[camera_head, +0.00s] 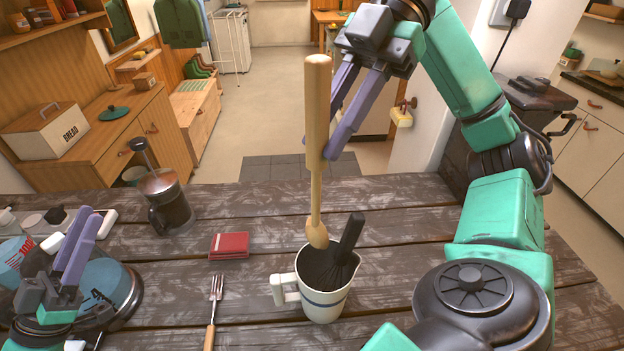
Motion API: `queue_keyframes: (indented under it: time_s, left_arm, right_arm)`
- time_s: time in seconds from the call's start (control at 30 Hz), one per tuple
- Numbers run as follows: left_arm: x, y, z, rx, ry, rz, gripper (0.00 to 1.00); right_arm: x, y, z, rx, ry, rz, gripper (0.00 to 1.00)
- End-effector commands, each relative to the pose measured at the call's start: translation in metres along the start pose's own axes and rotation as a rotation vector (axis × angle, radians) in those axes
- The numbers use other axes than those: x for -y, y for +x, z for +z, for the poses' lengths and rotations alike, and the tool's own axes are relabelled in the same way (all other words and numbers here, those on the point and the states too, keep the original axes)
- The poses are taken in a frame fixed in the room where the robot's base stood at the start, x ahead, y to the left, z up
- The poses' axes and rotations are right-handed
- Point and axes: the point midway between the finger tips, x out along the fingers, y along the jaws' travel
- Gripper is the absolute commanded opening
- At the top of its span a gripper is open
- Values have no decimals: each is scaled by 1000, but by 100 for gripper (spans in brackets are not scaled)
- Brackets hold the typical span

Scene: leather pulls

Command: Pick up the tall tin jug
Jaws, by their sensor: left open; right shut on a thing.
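A white jug with a blue band (318,302) stands upright on the wooden table, its handle on the left side. A dark utensil (348,245) sticks up out of it. My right gripper (324,150) is shut on a long wooden spoon (316,100), held upright with its bowl end down at the jug's mouth. I cannot tell whether the spoon touches the jug. My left gripper (80,238) is open and empty at the lower left, well away from the jug.
A fork with a wooden handle (213,308) and a red folded wallet (230,245) lie left of the jug. A French press (166,203) stands further back. A round glass-like vessel (122,295) is beside my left gripper. The table behind the jug is mostly clear.

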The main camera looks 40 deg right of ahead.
Motion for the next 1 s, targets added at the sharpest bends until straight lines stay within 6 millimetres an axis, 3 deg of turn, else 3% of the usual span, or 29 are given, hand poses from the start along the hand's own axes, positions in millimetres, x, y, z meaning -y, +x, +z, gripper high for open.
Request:
queue_keyframes:
  time_s: [0.03, 0.1, 0.3, 0.4, 0.5, 0.6, 0.7, 1.0]
  left_arm:
    - [-12, -10, 31, -13, -196, -41, 40]
    - [-31, -24, 72, -43, -493, -106, 40]
    - [-104, -64, 178, -273, -1413, -387, 40]
    - [-152, -78, 218, -463, -1863, -538, 40]
    - [-194, -82, 241, -656, -2213, -639, 40]
    - [-222, -82, 250, -800, -2426, -689, 40]
    - [-230, -78, 255, -866, -2512, -706, 40]
    - [-193, -38, 274, -868, -2517, -706, 40]
  right_arm:
    - [0, 0, 0, 0, 0, 0, 0]
    - [0, 0, 0, 0, 0, 0, 0]
    - [0, 0, 0, 0, 0, 0, 0]
    - [0, 0, 0, 0, 0, 0, 0]
    - [0, 0, 0, 0, 0, 0, 0]
    - [0, 0, 0, 0, 0, 0, 0]
    - [0, 0, 0, 0, 0, 0, 0]
    - [0, 0, 0, 0, 0, 0, 0]
